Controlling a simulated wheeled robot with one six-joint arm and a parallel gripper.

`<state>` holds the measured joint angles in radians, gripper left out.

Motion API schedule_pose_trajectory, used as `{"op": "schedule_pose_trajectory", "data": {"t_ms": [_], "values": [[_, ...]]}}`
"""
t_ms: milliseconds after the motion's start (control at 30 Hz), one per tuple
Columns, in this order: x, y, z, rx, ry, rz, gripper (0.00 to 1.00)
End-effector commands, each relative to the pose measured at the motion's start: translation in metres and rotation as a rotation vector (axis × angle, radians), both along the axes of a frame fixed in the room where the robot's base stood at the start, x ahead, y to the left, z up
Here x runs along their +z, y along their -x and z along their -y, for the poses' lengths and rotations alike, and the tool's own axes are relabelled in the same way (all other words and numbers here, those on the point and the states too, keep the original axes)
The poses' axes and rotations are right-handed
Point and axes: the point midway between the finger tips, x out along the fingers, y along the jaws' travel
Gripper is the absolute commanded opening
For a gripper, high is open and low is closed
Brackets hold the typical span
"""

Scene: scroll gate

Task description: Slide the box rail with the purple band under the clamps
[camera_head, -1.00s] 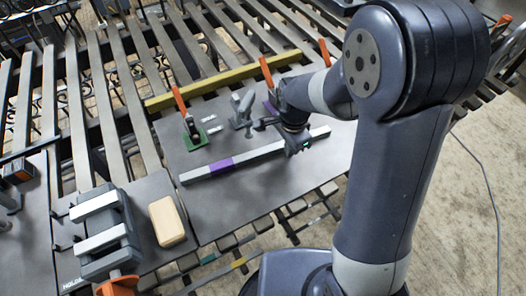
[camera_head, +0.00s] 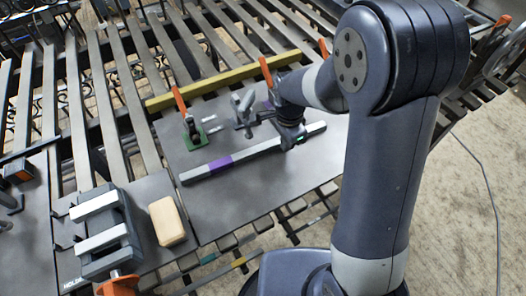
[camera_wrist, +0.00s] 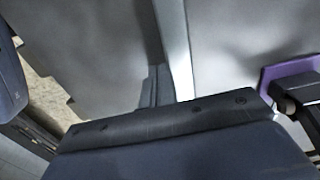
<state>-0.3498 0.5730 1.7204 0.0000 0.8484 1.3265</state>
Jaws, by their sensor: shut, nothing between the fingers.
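The box rail (camera_head: 262,148) is a long light-grey bar lying at a slant on the grey plate. Its purple band (camera_head: 220,163) is left of its middle. My gripper (camera_head: 290,141) is shut and empty, low at the rail's right part and seemingly against its far side; contact is unclear. In the wrist view the rail (camera_wrist: 176,45) runs beside a grey finger (camera_wrist: 155,87). Behind the rail stand a clamp on a green base (camera_head: 194,136) and a grey clamp (camera_head: 243,107). An orange-handled clamp (camera_head: 266,72) is partly hidden by my arm; a purple base (camera_wrist: 285,72) shows in the wrist view.
A yellow bar (camera_head: 215,84) lies behind the clamps. A grey vise (camera_head: 102,232) and a tan block (camera_head: 167,221) are at the front left. The plate (camera_head: 262,185) is clear in front of the rail. Slatted rails surround the plate.

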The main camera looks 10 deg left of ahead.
Motion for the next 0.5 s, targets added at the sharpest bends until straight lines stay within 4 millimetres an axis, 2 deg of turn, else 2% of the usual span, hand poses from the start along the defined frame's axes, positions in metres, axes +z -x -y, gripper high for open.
{"op": "schedule_pose_trajectory", "data": {"t_ms": [500], "values": [[0.0000,-0.0089,-0.0061,0.001,0.000,0.000,0.00]]}}
